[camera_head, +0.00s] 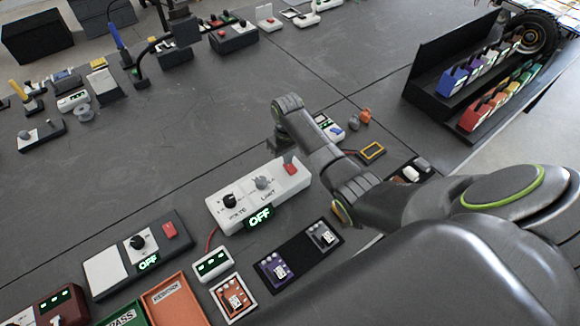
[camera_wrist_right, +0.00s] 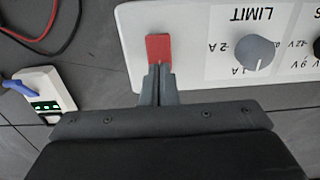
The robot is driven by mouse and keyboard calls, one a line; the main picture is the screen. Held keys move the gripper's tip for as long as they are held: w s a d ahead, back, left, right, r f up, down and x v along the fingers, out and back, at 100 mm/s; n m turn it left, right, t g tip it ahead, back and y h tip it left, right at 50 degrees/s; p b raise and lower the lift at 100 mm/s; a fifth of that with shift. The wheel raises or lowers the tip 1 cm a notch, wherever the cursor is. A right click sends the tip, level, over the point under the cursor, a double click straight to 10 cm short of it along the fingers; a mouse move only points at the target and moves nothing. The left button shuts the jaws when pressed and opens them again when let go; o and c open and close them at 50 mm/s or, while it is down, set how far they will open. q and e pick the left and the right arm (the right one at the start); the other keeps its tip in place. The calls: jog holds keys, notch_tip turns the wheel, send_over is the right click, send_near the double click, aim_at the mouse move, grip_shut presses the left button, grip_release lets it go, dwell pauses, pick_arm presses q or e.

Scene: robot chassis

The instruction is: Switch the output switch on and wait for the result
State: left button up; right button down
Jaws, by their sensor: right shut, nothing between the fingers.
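A white power supply box (camera_head: 250,199) lies on the grey table in the middle of the head view. It has a black knob, a grey LIMIT knob (camera_head: 263,183), a red switch (camera_head: 291,168) and a green display (camera_head: 259,217) reading OFF. My right gripper (camera_head: 284,150) points down just behind the red switch. In the right wrist view, the shut, empty fingertips (camera_wrist_right: 158,70) are at the lower edge of the red switch (camera_wrist_right: 159,48), beside the LIMIT knob (camera_wrist_right: 256,53). I cannot tell whether they touch it. My left gripper is not in view.
A dark unit (camera_head: 139,255), also reading OFF, stands to the left. A small display module (camera_head: 213,264), an orange REWORK tray (camera_head: 174,300) and a black strip with small boards (camera_head: 301,255) lie in front. A coloured-bin rack (camera_head: 480,85) stands at upper right. The table's middle left is clear.

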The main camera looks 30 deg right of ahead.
jog(key=shift+f, duration=0.55)
jog(key=shift+r, duration=0.1)
notch_tip(320, 180, up, 7)
jog(key=p, duration=0.8)
dwell(0.5)
